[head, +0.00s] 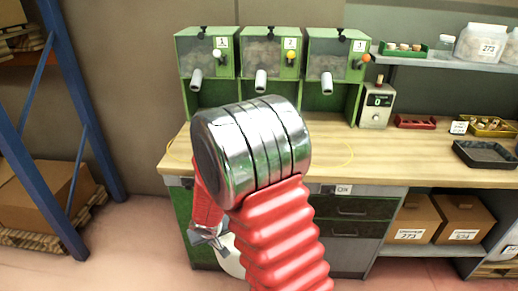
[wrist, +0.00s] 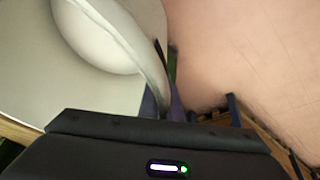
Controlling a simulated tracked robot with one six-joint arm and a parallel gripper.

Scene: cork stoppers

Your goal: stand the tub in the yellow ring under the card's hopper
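A white tub (head: 232,262) hangs low in front of the bench, partly behind my red arm. It fills the upper left of the wrist view (wrist: 95,45), tilted, its curved rim close to the camera. My gripper (head: 208,237) is at the tub's left edge; its thin dark fingers (wrist: 166,65) appear closed on the tub's wall. Green hoppers 1 (head: 206,55), 2 (head: 271,55) and 3 (head: 336,55) stand behind.
The wooden bench top (head: 400,165) is bare right of my arm. A scale-like box (head: 377,105), red tray (head: 415,122) and black tray (head: 487,154) stand farther right. A blue rack post (head: 45,190) is at left. Cardboard boxes (head: 412,220) sit below.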

